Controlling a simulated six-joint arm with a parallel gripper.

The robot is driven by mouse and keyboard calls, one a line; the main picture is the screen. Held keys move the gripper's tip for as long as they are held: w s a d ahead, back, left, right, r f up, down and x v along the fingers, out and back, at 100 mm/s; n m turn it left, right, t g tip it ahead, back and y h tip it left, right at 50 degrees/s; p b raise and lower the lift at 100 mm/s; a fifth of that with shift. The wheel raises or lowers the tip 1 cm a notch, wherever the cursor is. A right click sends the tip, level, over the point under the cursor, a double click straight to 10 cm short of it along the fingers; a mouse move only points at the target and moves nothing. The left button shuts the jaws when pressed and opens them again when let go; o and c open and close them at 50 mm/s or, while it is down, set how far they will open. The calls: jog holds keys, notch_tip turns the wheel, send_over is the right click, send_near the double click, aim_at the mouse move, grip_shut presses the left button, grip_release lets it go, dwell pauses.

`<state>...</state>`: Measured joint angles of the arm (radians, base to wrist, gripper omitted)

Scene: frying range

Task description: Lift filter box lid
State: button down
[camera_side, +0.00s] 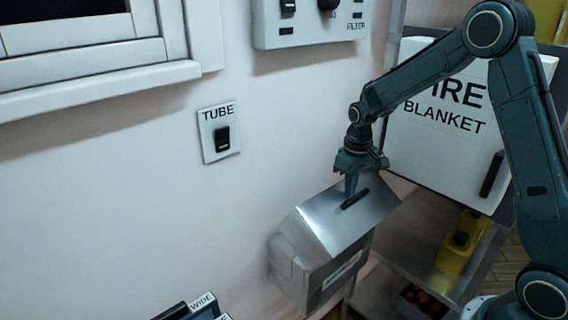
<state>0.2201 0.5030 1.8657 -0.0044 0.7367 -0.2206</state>
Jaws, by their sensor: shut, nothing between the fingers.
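The filter box (293,268) is a grey metal box with a pale label on its front, low against the wall. Its shiny metal lid (322,222) slopes down toward the front right and has a dark bar handle (355,199) on it. My gripper (351,188) points down just above the lid, at the upper left end of the handle. Its fingers are shut with nothing between them. I cannot tell whether the fingertips touch the handle or the lid.
A white fire blanket cabinet (432,150) stands behind my arm on the right. A metal shelf below holds a yellow container (459,252). A TUBE switch (221,139) and a FILTER panel (310,22) are on the wall. Dark devices (190,310) stand at bottom left.

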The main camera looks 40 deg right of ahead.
aim_at(363, 214)
jog(key=shift+g, duration=0.3)
jog(key=shift+s+f, duration=0.3)
jog(key=shift+s, duration=0.55)
jog(key=shift+s+f, duration=0.3)
jog(key=shift+s, duration=0.5)
jog(key=shift+s+f, duration=0.3)
jog(key=shift+s, duration=0.8)
jog(key=shift+s+f, duration=0.3)
jog(key=shift+s, duration=0.55)
jog(key=shift+s+f, duration=0.25)
jog(key=shift+s, duration=0.6)
jog(key=shift+a, duration=0.1)
jog(key=shift+w+a+r, duration=0.1)
jog(key=shift+w+r, duration=0.05)
jog(key=shift+w, duration=0.05)
jog(key=shift+w+r, duration=0.15)
jog(key=shift+r, duration=0.6)
notch_tip(363, 214, up, 8)
jog(key=shift+r, duration=0.2)
